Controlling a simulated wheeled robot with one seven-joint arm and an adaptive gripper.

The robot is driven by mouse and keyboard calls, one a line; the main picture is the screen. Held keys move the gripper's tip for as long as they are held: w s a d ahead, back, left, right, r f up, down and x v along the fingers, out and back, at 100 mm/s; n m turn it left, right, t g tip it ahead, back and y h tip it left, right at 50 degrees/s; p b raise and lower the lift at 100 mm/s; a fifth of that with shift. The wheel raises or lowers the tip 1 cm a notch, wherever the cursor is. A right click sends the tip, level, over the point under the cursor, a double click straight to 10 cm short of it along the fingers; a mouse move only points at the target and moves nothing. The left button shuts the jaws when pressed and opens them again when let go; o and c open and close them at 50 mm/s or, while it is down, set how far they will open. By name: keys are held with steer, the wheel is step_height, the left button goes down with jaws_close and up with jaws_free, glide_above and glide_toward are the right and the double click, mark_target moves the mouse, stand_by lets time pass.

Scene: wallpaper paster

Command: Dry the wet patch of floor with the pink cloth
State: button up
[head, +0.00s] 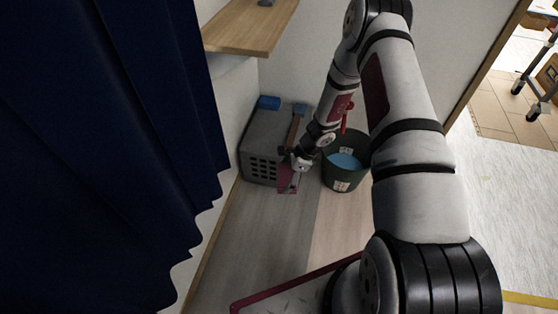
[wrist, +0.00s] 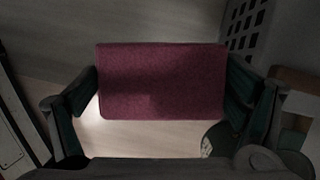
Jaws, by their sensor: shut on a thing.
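The pink cloth (wrist: 162,80) is a dark pink flat rectangle in the wrist view, held between the two fingers of my gripper (wrist: 163,92). In the head view the cloth (head: 286,178) shows as a small pink patch under my gripper (head: 295,172), in front of the grey crate. The cloth looks above the floor (wrist: 60,65), but its exact height is hard to tell. A pale shine on the floor shows just below the cloth in the wrist view. I cannot tell whether it is the wet patch, and no clear wet outline shows elsewhere.
A grey crate (head: 262,168) with slotted holes stands against the wall, with blue and brown things on top. A dark green bucket (head: 345,181) with something blue inside stands right of my gripper. A wooden shelf (head: 245,28) juts out above. A dark blue curtain (head: 90,150) hangs left.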

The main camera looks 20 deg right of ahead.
steer(key=s+a+r+n+g+h, duration=0.1)
steer(key=s+r+n+g+h, duration=0.1)
steer(key=r+n, duration=0.6)
steer(key=s+a+r+n+g+h, duration=0.1)
steer(key=r+n, duration=0.8)
steer(key=r, duration=0.9)
steer(key=s+a+r+n+g+h, duration=0.2)
steer(key=r+n, duration=0.6)
steer(key=r, duration=0.6)
steer(key=shift+s+a+n+g+h, duration=0.3)
steer(key=shift+s+n+g, duration=0.1)
steer(key=shift+g, duration=0.2)
